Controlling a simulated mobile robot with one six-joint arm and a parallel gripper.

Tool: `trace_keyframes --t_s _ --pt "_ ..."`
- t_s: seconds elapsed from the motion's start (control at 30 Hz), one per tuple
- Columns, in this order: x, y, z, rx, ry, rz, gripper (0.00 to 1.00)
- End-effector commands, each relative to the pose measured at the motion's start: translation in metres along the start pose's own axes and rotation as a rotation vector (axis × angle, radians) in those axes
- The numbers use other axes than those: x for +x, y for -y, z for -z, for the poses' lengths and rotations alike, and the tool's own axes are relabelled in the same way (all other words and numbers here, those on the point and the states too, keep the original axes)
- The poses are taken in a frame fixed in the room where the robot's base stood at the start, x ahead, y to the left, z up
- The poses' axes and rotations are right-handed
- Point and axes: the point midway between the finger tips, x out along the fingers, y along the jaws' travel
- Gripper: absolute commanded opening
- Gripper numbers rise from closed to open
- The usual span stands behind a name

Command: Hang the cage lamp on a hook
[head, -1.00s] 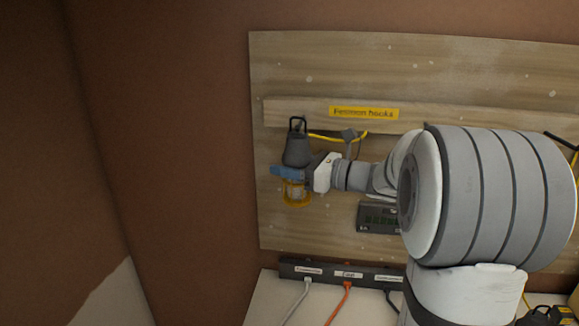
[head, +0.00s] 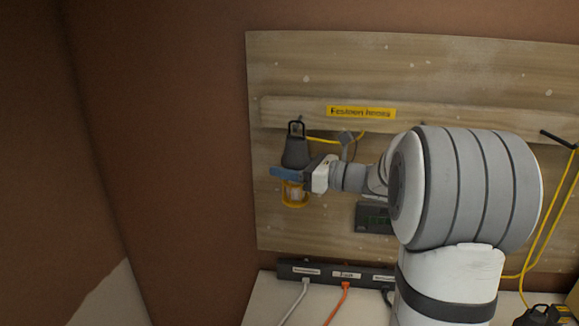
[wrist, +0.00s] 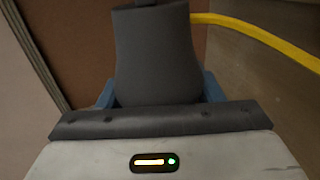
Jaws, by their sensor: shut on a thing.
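The cage lamp has a dark grey body (head: 295,153), a black loop at its top and a yellow cage (head: 294,195) below. It is upright in front of the left part of the hook rail (head: 440,119). My gripper (head: 286,174), with blue fingers, is shut on the lamp between its grey body and its cage. In the wrist view the grey body (wrist: 155,55) rises between the blue fingers. A yellow cable runs right from behind the lamp. A dark hook (head: 556,138) shows at the right. I cannot tell whether the lamp's loop touches a hook.
A yellow label (head: 361,113) is on the rail. A dark box (head: 372,218) is on the board below. A power strip (head: 335,274) with several cables lies at the bottom. Yellow cable (head: 549,235) hangs at the right. My arm hides part of the board.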

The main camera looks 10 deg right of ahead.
Motion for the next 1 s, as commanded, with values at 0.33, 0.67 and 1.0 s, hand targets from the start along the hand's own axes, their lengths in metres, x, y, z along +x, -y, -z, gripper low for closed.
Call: trace_keyframes --t_s 0.33,0.67,1.0 --pt "0.0 0.0 -0.001 -0.001 0.001 0.0 0.67" --pt "0.0 0.0 0.0 0.0 0.0 0.0 0.85" --pt "-0.024 0.001 0.003 -0.001 0.0 0.005 0.85"
